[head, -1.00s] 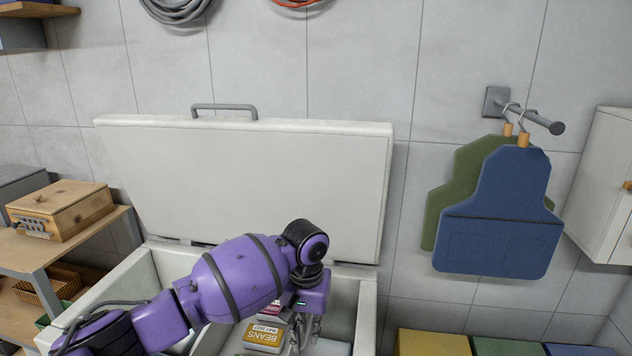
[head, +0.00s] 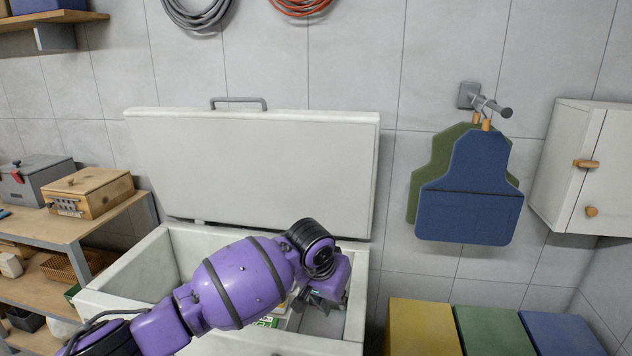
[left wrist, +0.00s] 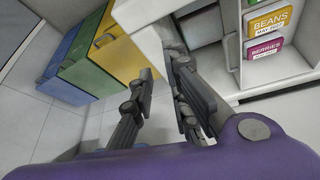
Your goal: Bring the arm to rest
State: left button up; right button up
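My left gripper (head: 322,296) is over the right part of an open white chest (head: 120,286), at the end of my purple arm. In the left wrist view its two fingers (left wrist: 158,88) are apart with nothing between them, so it is open and empty. The arm hides much of the chest's inside. My right gripper is in neither view.
The chest lid (head: 255,165) stands raised against the wall. Yellow (head: 424,325), green (head: 488,330) and blue (head: 560,333) bins stand to the right. Aprons (head: 468,200) hang above them. A shelf unit (head: 75,225) is at left. Beans (left wrist: 268,20) and berries (left wrist: 264,50) packages show inside the chest.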

pick_arm(q)
jog(key=s+d+f+m+t+h+p, duration=0.1)
jog(key=s+d+f+m+t+h, duration=0.1)
jog(key=s+f+t+h, duration=0.25)
jog(key=s+a+f+n+t+y+p, duration=0.1)
jog(key=s+a+f+n+t+y, duration=0.1)
jog(key=s+a+f, duration=0.6)
jog(key=s+a+f+n+t+y+p, duration=0.1)
jog(key=s+a+f+n+y, duration=0.15)
jog(key=s+a, duration=0.95)
jog(key=s+a+f+g, duration=0.1)
jog(key=s+a+f, duration=0.1)
jog(key=s, duration=0.5)
jog(key=s+a+f+n+g+y, duration=0.1)
jog(key=s+a+f, duration=0.1)
jog(key=s+f, duration=0.2)
jog(key=s+a+f+n+g+y, duration=0.1)
jog(key=s+a+f, duration=0.1)
jog(key=s, duration=0.8)
jog(key=shift+f, duration=0.5)
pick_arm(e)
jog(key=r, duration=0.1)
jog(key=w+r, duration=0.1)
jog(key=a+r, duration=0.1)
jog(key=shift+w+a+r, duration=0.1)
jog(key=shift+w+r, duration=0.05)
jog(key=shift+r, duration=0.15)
